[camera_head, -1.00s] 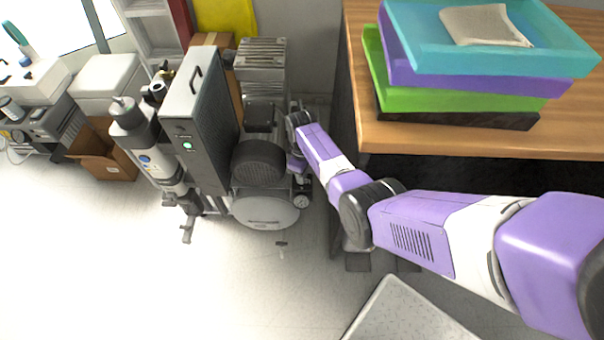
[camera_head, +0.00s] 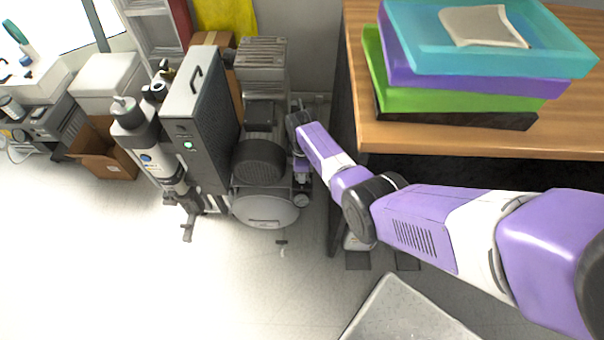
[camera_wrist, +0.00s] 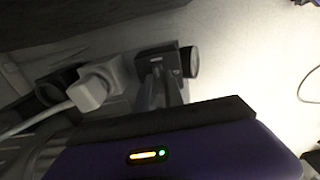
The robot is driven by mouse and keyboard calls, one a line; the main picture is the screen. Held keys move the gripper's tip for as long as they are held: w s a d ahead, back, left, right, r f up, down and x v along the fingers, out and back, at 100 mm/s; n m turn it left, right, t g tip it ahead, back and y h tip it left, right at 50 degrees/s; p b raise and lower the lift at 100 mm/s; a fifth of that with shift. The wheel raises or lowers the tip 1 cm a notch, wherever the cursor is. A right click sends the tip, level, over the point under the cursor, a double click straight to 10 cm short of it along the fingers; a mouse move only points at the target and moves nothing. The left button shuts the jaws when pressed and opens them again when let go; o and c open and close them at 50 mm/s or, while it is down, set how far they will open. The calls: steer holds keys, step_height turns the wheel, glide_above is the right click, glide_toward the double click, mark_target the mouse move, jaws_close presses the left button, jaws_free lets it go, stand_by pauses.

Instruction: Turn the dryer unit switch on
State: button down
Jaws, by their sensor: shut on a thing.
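The tall grey dryer-like unit (camera_head: 205,115) stands left of the compressor (camera_head: 262,160) in the head view. A green-lit spot (camera_head: 187,146) shows on its front panel; I cannot tell if this is the switch. My gripper (camera_head: 302,172) points down at the compressor's right side, apart from that panel. In the wrist view my gripper (camera_wrist: 166,88) has its narrow fingers close together at a dark box (camera_wrist: 157,62) with a small pale mark. It is shut on a small dark part there. The fingers hide the contact, and I cannot tell if it is the switch.
A white plug (camera_wrist: 96,86) with a cable sits left of my fingers in the wrist view. The wooden table (camera_head: 440,140) with stacked trays (camera_head: 480,60) is close on the right. A round gauge (camera_head: 302,200) is below my gripper.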

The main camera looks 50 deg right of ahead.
steer(key=c, duration=1.4)
jaws_free()
steer(key=shift+c, duration=0.2)
steer(key=shift+r, duration=0.15)
step_height(320, 180, up, 8)
steer(key=p, duration=0.2)
steer(key=shift+f+p, duration=0.25)
steer(key=shift+p, duration=0.15)
